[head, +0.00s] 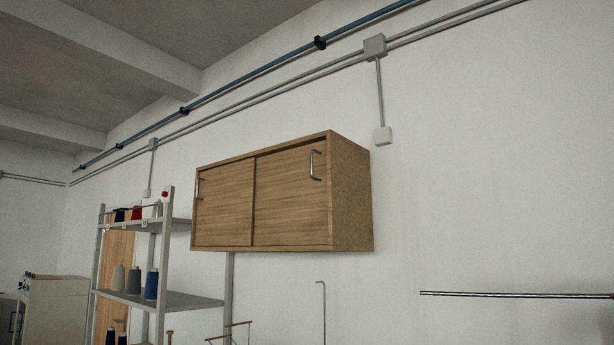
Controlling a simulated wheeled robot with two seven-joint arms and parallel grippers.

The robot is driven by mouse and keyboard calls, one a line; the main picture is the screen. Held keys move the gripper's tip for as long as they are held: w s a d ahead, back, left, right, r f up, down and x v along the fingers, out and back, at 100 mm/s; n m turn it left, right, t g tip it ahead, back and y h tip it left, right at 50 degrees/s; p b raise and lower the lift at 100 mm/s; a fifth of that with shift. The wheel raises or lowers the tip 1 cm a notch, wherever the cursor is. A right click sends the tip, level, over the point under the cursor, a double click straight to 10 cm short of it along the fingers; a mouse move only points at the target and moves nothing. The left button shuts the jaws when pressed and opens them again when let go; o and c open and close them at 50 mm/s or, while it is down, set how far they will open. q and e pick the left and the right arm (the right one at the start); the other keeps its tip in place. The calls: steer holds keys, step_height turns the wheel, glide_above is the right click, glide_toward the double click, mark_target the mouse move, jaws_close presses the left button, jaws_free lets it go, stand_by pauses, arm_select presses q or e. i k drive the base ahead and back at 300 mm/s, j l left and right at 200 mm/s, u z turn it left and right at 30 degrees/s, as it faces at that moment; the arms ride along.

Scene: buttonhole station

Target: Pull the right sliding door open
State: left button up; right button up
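A wooden wall cabinet (352,205) hangs on the white wall in the middle of the head view. Its front has two sliding doors side by side. The right sliding door (290,205) is shut and has an upright metal bar handle (313,165) near its upper right edge. The left sliding door (222,210) is also shut, with a similar handle (198,188) near its left edge. Neither of my grippers shows in the head view.
A metal shelf rack (185,300) with several thread cones stands below and left of the cabinet. A thin hooked rod (322,310) rises below it. A dark horizontal bar (515,295) is at the lower right. The wall right of the cabinet is mostly clear.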

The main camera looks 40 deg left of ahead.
mark_target(290, 201)
steer(key=i+j, duration=0.1)
steer(key=j, duration=0.35)
steer(key=i+j, duration=0.15)
steer(key=j, duration=0.25)
steer(key=i+j, duration=0.1)
steer(key=j, duration=0.35)
steer(key=i+j, duration=0.1)
steer(key=j, duration=0.35)
steer(key=i+j, duration=0.1)
steer(key=j, duration=0.35)
